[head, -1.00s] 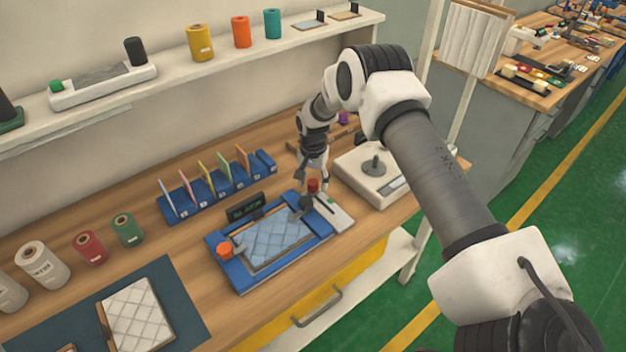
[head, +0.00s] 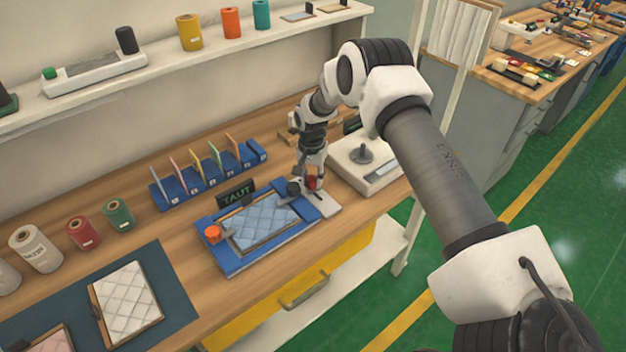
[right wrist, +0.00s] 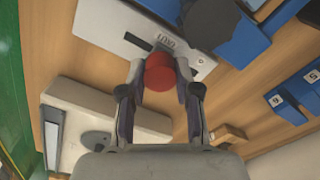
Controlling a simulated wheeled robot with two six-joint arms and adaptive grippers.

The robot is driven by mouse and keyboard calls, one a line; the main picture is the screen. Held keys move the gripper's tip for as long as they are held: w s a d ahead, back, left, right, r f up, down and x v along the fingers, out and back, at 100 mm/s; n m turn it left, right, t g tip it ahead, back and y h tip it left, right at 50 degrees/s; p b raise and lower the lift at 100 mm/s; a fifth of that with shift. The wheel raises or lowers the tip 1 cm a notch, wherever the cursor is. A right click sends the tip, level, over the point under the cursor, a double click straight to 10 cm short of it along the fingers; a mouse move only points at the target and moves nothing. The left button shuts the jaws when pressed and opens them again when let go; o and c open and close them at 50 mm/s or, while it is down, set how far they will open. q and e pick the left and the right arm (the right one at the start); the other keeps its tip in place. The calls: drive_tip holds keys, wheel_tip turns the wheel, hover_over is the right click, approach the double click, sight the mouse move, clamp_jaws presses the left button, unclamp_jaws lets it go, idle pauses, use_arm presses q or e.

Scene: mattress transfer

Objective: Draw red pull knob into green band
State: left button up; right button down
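The red pull knob (head: 312,183) is at the right end of the blue tensioning frame (head: 228,266), over a white plate (head: 327,205). In the right wrist view the knob (right wrist: 159,72) sits between the fingers of my right gripper (right wrist: 159,78). The fingers are closed against its sides. The gripper (head: 312,181) points down in the head view. A small display (head: 236,194) behind the frame reads "TAUT" in green. The white plate carries a "TAUT" label in the wrist view. The green band itself is not clearly visible. My left gripper is out of view.
A quilted blue pad (head: 262,226) lies in the frame, with an orange knob (head: 213,234) at its left. A white scale-like device (head: 370,165) stands close right of the gripper. A blue rack (head: 207,176) with coloured cards stands behind.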

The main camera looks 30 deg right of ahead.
sight(314, 179)
drive_tip(key=c, duration=0.8)
unclamp_jaws()
drive_tip(key=shift+w+f, duration=0.15)
drive_tip(key=shift+s+d+r, duration=0.1)
drive_tip(key=shift+s+r, duration=0.2)
drive_tip(key=shift+s, duration=0.15)
drive_tip(key=shift+w+r, duration=0.15)
drive_tip(key=shift+r, duration=0.2)
wheel_tip(314, 179, up, 11)
drive_tip(key=shift+r, duration=0.1)
drive_tip(key=shift+s, duration=0.2)
